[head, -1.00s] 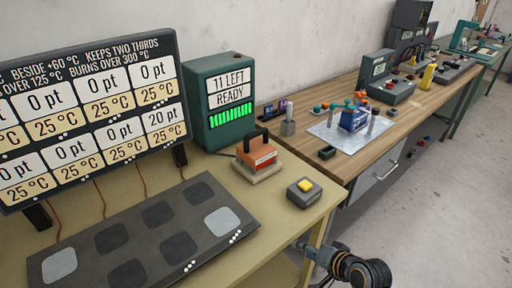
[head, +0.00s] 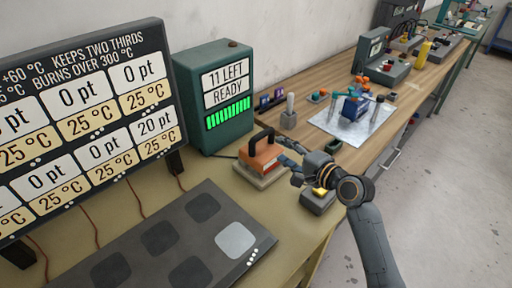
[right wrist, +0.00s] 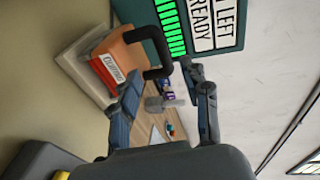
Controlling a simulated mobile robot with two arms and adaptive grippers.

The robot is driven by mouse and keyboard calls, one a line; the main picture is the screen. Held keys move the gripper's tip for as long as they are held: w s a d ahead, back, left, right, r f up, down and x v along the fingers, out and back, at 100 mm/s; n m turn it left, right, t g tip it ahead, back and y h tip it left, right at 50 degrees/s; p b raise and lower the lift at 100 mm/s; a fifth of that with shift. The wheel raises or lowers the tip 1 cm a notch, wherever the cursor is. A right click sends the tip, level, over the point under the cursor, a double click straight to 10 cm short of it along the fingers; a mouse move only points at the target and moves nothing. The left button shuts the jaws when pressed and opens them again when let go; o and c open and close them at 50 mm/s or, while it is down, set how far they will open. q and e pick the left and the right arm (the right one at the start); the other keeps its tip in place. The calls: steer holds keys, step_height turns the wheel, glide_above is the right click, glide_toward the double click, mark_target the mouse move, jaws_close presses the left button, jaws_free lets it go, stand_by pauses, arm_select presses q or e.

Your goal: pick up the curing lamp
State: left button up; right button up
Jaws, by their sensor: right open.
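The curing lamp (head: 261,157) is an orange box with a black loop handle and a white label. It sits on a pale base (head: 247,174) on the yellow-topped bench, in front of the green box. My right gripper (head: 285,158) is just right of the lamp, its fingers pointing towards the handle. In the right wrist view the lamp (right wrist: 118,62) is at upper left. The handle (right wrist: 160,45) shows just ahead of and between the open fingertips (right wrist: 160,82). I cannot tell whether they touch it. My left gripper is out of view.
The green box (head: 215,85) reads "11 LEFT READY". A grey block with a yellow button (head: 319,193) lies under my right wrist, partly hidden. A dark pad mat (head: 165,240) lies front left, below the display board (head: 85,120). A wooden bench (head: 345,85) extends back right.

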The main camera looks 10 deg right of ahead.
mark_target(261, 138)
steer(key=x, duration=0.5)
steer(key=shift+w+a+r+p, duration=0.1)
steer(key=shift+w+a+p, duration=0.1)
steer(key=shift+p, duration=0.15)
steer(key=shift+w+a, duration=0.15)
steer(key=shift+w, duration=0.15)
steer(key=shift+w+a, duration=0.25)
steer(key=shift+w, duration=0.2)
steer(key=p+x, duration=0.1)
steer(key=x, duration=0.2)
steer(key=shift+w+a+f, duration=0.1)
steer(key=shift+f, duration=0.1)
steer(key=shift+w+a+f, duration=0.2)
steer(key=shift+w+a, duration=0.05)
steer(key=shift+w, duration=0.2)
steer(key=shift+c, duration=1)
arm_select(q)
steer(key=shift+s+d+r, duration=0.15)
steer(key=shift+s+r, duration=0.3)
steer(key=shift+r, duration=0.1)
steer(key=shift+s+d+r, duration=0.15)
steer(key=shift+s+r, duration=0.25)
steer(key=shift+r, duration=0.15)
arm_select(e)
jaws_close()
steer(key=shift+r, duration=0.15)
